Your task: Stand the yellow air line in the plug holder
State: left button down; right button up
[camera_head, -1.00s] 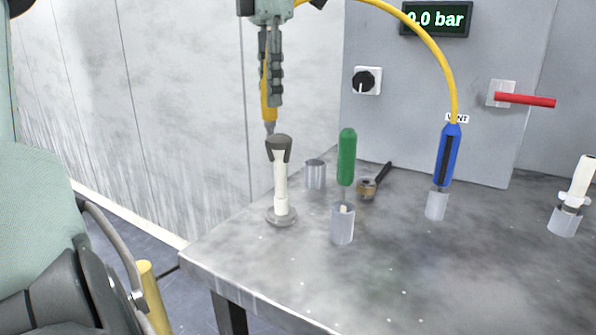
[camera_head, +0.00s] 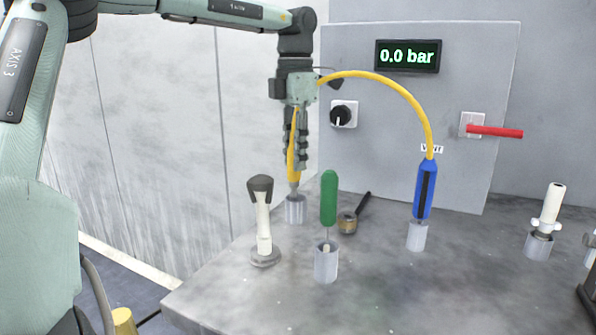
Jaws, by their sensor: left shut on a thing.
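The yellow air line (camera_head: 293,160) hangs upright below my left gripper (camera_head: 300,163), which is shut on it. Its grey lower tip is at the mouth of a metal cup, the plug holder (camera_head: 295,210), on the bench. The tip lines up with the cup, but I cannot tell how far it is inside. My right gripper is not in view.
A green-handled tool (camera_head: 329,197) stands in a cup in front. A white fitting with a dark cap (camera_head: 262,220) stands at left. A dark-handled tool (camera_head: 357,212) lies behind. A panel with a red lever (camera_head: 495,132) is at the back. The bench front (camera_head: 400,300) is clear.

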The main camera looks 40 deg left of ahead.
aim_at(298, 175)
pick_arm(q)
jog(key=shift+w+d+f, duration=0.1)
jog(key=shift+w+f, duration=0.25)
jog(key=shift+f, duration=0.05)
notch_tip(298, 175, down, 4)
jog(key=shift+r, duration=0.15)
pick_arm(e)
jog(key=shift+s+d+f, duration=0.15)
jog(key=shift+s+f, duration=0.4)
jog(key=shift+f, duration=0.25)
pick_arm(q)
jog(key=c, duration=1.6)
grip_release()
jog(key=shift+c, duration=0.2)
jog(key=shift+o, duration=1.5)
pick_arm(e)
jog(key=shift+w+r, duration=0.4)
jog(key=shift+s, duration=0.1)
